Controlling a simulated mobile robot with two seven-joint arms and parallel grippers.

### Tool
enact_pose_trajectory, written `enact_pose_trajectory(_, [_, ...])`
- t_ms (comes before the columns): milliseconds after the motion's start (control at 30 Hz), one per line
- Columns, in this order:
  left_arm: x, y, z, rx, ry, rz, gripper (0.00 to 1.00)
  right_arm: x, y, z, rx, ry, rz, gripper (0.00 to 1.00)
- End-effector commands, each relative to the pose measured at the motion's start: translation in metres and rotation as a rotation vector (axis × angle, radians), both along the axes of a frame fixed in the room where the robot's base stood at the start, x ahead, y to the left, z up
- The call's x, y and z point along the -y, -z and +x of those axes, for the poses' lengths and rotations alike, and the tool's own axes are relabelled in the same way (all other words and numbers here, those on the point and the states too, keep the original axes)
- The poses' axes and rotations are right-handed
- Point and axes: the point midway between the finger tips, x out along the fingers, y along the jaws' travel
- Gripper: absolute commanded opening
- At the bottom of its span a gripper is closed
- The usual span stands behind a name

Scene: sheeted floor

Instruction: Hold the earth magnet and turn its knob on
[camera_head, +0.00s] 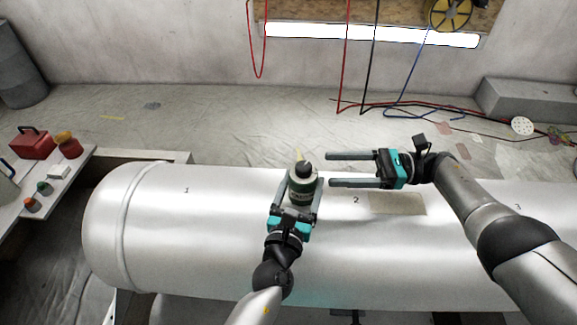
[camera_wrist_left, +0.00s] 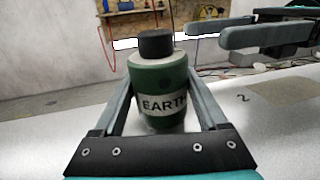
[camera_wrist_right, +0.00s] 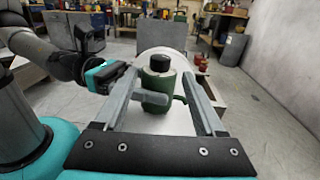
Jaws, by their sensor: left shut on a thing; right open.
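The earth magnet (camera_head: 301,190) is a dark green cylinder with a black knob (camera_head: 304,168) on top. It stands upright on the silver tank (camera_head: 230,215). A white label reading "EARTH" shows on it in the left wrist view (camera_wrist_left: 165,104). My left gripper (camera_head: 303,186) is shut on the magnet's body, one finger on each side. My right gripper (camera_head: 331,169) is open and empty, just right of the magnet, its fingers pointing at it. In the right wrist view the magnet (camera_wrist_right: 157,88) and its knob (camera_wrist_right: 160,62) appear ahead between the open fingers, partly behind a left finger.
The tank carries the marks 1, 2 and 3 and a dull rectangular patch (camera_head: 398,203) right of the magnet. A side table (camera_head: 62,190) at the left holds a red can (camera_head: 33,143) and small coloured items. Hoses hang at the back wall. The tank's left part is clear.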

Motion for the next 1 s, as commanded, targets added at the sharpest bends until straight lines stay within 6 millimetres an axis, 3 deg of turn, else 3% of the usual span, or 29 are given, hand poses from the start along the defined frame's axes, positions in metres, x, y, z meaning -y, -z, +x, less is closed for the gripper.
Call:
enact_pose_trajectory(533, [0.0,0.001,0.0,-0.002,0.001,-0.001,0.0,-0.092,-0.001,-0.006,0.001,0.001,0.004,0.72])
enact_pose_trajectory(700, [0.0,0.001,0.0,-0.001,0.001,-0.001,0.0,-0.104,-0.001,-0.007,0.0,0.003,0.002,0.72])
enact_pose_trajectory(1000, [0.0,0.0,0.0,-0.001,0.001,-0.001,0.0,-0.106,-0.001,-0.007,0.0,0.004,0.002,0.72])
